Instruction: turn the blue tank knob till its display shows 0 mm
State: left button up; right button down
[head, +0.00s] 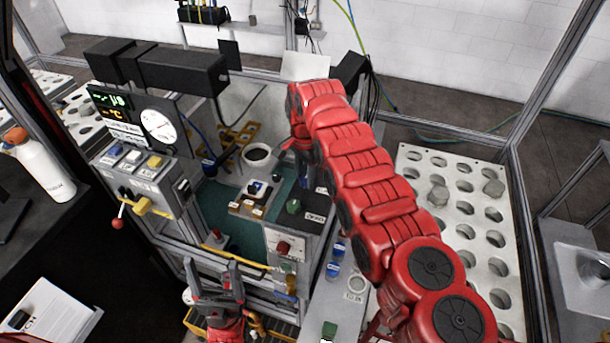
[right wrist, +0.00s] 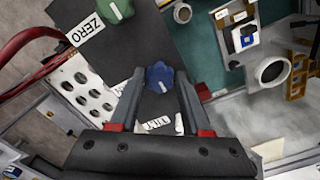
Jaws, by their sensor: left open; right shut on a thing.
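The blue tank knob (right wrist: 160,77) shows in the right wrist view on a dark panel, with a light pointer mark on it. My right gripper (right wrist: 160,88) is around it, one finger at each side, shut on it. In the head view the right gripper (head: 304,170) reaches down to the dark panel, and my red arm hides part of that area. A display panel (head: 112,105) at the left has a green line and an orange line; I cannot read a value in mm. My left gripper (head: 213,270) is open and empty at the front of the machine.
A green knob (right wrist: 115,8) with a ZERO label (right wrist: 84,33) sits close to the blue knob. A white cup (head: 257,155), a round dial (head: 158,126) and a red-balled lever (head: 118,224) stand nearby. A white holed rack (head: 465,225) fills the right.

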jog(key=shift+f+b, duration=0.15)
jog(key=shift+b, duration=0.4)
jog(key=n+b, duration=0.3)
jog(key=b, duration=0.1)
jog(key=shift+n+b, duration=0.6)
jog(key=shift+n, duration=1.3)
jog(key=n, duration=0.3)
jog(key=shift+d+r+n+b, duration=0.1)
jog(key=shift+r+n+b, duration=0.15)
jog(key=shift+n+b, duration=0.05)
jog(key=n, duration=0.4)
jog(key=shift+n, duration=0.3)
jog(key=n, duration=0.4)
jog(key=shift+n+p, duration=0.3)
jog(key=shift+p, duration=0.1)
jog(key=shift+w+n+p, duration=0.1)
jog(key=shift+n+p, duration=0.2)
jog(key=shift+n, duration=1.7)
